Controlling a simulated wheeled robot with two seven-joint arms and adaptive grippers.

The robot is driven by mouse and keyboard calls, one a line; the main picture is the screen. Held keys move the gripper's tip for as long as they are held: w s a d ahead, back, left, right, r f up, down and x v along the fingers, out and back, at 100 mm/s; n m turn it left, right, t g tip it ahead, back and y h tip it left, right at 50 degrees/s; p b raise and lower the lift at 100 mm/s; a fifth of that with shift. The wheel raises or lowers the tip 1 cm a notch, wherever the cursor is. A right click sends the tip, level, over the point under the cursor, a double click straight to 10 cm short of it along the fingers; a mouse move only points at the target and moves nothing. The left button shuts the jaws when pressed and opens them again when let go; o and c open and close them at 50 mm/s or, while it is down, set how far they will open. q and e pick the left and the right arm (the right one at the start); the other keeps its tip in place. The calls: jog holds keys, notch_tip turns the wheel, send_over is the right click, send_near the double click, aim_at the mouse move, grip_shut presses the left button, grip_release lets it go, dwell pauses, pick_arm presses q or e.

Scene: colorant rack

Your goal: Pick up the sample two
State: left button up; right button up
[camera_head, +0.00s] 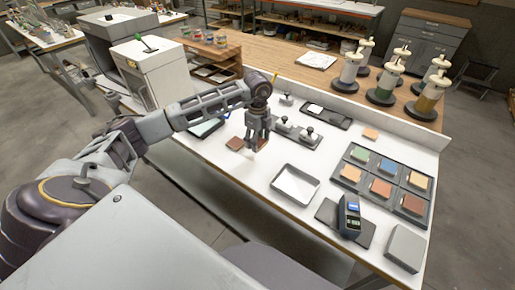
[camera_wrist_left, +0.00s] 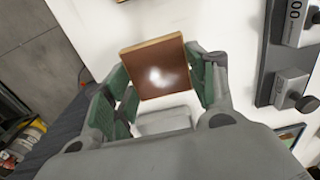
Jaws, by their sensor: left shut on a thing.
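A brown, glossy square sample (camera_wrist_left: 158,75) with a lighter edge sits between the green finger pads of my left gripper (camera_wrist_left: 165,92), which is shut on it. In the head view the brown sample (camera_head: 236,144) shows at the lower left of my left gripper (camera_head: 254,146), over the left part of the white table. I cannot tell whether it touches the tabletop. No number shows on the sample. My right gripper is not in view.
A dark rack (camera_head: 382,208) holds several coloured square samples at the right. An empty-looking grey tray (camera_head: 296,204), a handheld device (camera_head: 349,215) and a grey box (camera_head: 405,248) stand nearer. Knobbed weights (camera_head: 309,136) stand just right of the gripper. White dispensers (camera_head: 350,70) stand behind.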

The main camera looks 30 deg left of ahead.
aim_at(258, 142)
pick_arm(q)
jog(key=shift+r, duration=1.6)
